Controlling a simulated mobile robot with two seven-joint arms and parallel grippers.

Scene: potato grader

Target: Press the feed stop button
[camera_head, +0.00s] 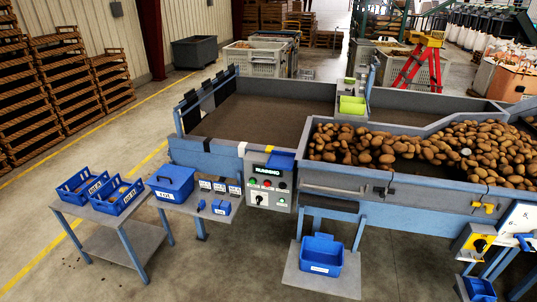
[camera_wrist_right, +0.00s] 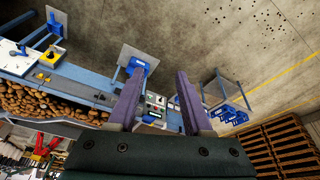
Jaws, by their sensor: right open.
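The control panel (camera_head: 244,190) is a light grey box on the front of the grader, under a dark display with green lettering that seems to read RUNNING. It carries small green and red buttons (camera_head: 267,184) and a dark knob. The labels are too small to read, so I cannot tell which is the feed stop button. In the right wrist view the panel (camera_wrist_right: 155,101) shows upside down between the fingers, some way beyond them. My right gripper (camera_wrist_right: 160,73) is open and empty, touching nothing. Neither gripper shows in the head view.
Potatoes (camera_head: 430,146) fill the grader's right side; the dark belt (camera_head: 255,115) at left is bare. A blue bin (camera_head: 321,254) sits low at right. Floor before the panel is clear.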

